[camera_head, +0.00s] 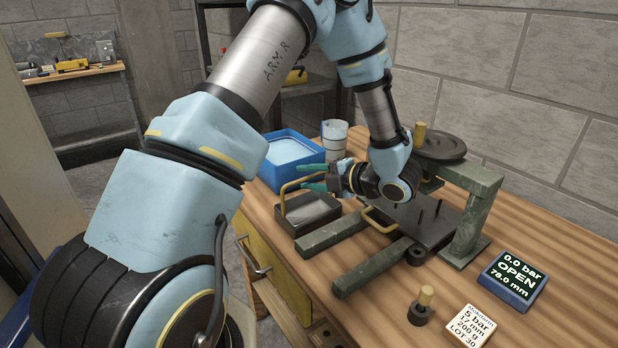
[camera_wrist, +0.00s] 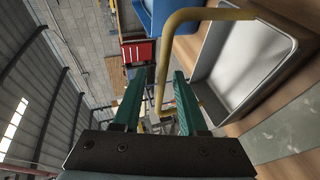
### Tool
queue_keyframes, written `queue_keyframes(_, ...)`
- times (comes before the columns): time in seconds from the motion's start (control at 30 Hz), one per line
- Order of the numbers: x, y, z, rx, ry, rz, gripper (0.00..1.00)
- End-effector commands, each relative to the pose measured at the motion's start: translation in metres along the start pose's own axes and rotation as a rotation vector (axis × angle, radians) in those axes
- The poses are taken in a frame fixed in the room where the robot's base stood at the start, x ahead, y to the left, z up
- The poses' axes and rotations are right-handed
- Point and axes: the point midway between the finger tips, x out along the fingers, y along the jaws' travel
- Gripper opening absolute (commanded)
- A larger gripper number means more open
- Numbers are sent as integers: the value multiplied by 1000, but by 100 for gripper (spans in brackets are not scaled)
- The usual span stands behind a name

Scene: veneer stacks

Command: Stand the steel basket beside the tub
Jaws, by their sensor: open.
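The steel basket (camera_head: 322,222) is a shallow, dark grey open box with a yellow hoop handle (camera_head: 284,201). It stands upright on the bench, in front of the blue tub (camera_head: 318,156), which holds something pale. The basket (camera_wrist: 207,62) also shows at the right of the wrist view, with part of the blue tub (camera_wrist: 152,18) above. My gripper (camera_head: 306,178) is open, its green fingers level with the top of the handle. In the wrist view the handle (camera_wrist: 161,75) passes between the fingertips (camera_wrist: 157,85); I cannot tell whether they touch it.
A grey press frame (camera_head: 478,205) with bars and a plate stands right of the basket. A pale cup (camera_head: 334,137) is behind, beside the tub. A display (camera_head: 513,278) reading OPEN, a label card (camera_head: 470,325) and a small knobbed weight (camera_head: 420,312) lie at the front right.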

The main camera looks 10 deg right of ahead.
Motion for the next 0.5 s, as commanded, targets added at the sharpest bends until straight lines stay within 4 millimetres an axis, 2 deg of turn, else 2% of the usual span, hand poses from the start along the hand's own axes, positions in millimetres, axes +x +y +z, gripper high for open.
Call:
queue_keyframes(0.3, -49, -2, 1, -2, -4, 1, 42)
queue_keyframes(0.5, -71, -1, 1, -2, -2, 0, 42)
